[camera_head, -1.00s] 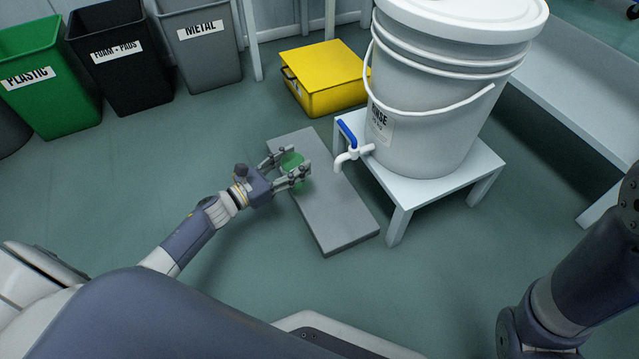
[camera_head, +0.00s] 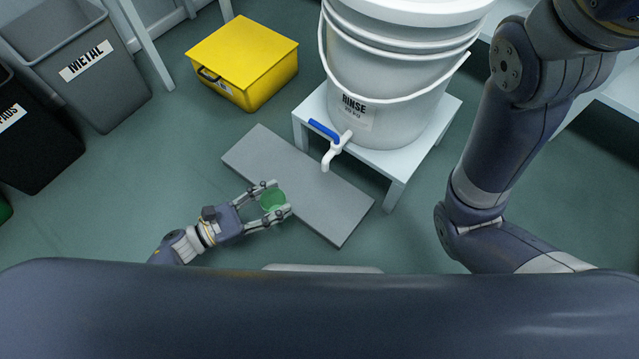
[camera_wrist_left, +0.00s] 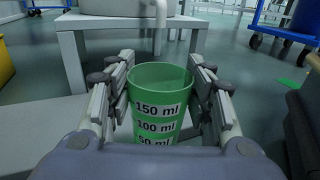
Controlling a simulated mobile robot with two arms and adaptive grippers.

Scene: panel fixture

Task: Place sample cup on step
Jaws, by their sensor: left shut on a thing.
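The green sample cup (camera_head: 272,200) is between the fingers of my left gripper (camera_head: 272,199) in the head view. In the left wrist view the cup (camera_wrist_left: 160,100) stands upright with its open rim up and volume marks facing me; the gripper (camera_wrist_left: 160,98) is shut on it from both sides. The step is a low grey slab (camera_head: 300,180) on the floor. The cup is over or at the step's near left edge; I cannot tell whether its base touches. My right gripper is out of view.
A white bucket labelled RINSE (camera_head: 390,80) stands on a small white table (camera_head: 425,135); its tap (camera_head: 335,148) with a blue lever juts toward the step. A yellow box (camera_head: 243,60) lies behind the step. A METAL bin (camera_head: 85,65) is at left. Floor left of the step is clear.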

